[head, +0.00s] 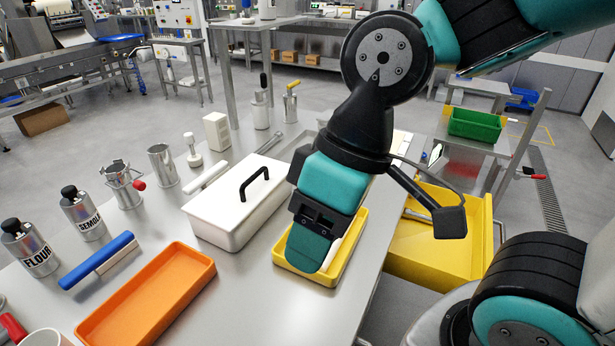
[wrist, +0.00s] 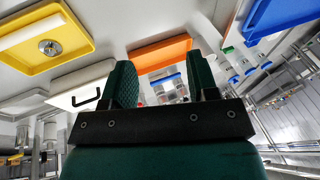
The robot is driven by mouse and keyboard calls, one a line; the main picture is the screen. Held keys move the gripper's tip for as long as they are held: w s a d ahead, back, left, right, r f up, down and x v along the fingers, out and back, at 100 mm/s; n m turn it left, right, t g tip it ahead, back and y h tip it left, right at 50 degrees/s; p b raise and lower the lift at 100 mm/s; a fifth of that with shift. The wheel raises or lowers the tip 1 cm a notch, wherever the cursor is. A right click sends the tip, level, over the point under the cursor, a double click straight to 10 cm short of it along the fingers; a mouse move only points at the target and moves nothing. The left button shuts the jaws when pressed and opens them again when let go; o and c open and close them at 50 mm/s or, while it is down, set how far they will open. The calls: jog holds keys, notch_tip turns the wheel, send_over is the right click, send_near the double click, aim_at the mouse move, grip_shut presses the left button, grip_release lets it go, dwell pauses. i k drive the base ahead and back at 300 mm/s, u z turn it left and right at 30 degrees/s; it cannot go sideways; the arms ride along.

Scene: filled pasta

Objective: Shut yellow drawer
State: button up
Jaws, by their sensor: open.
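The yellow drawer (head: 425,250) sticks out from the right side of the steel table, below the tabletop, and stands open. I cannot make out the drawer in the wrist view.
A yellow tray (head: 358,235) lies under my gripper; it also shows in the wrist view (wrist: 84,52). A white lidded box (head: 215,207) with a black handle and an orange tray (head: 150,300) stand to its left. A green bin (head: 475,125) sits beyond the drawer.

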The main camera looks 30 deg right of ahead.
aim_at(414, 256)
jog(key=u, duration=1.25)
jog(key=k, duration=1.2)
jog(key=z, duration=2.15)
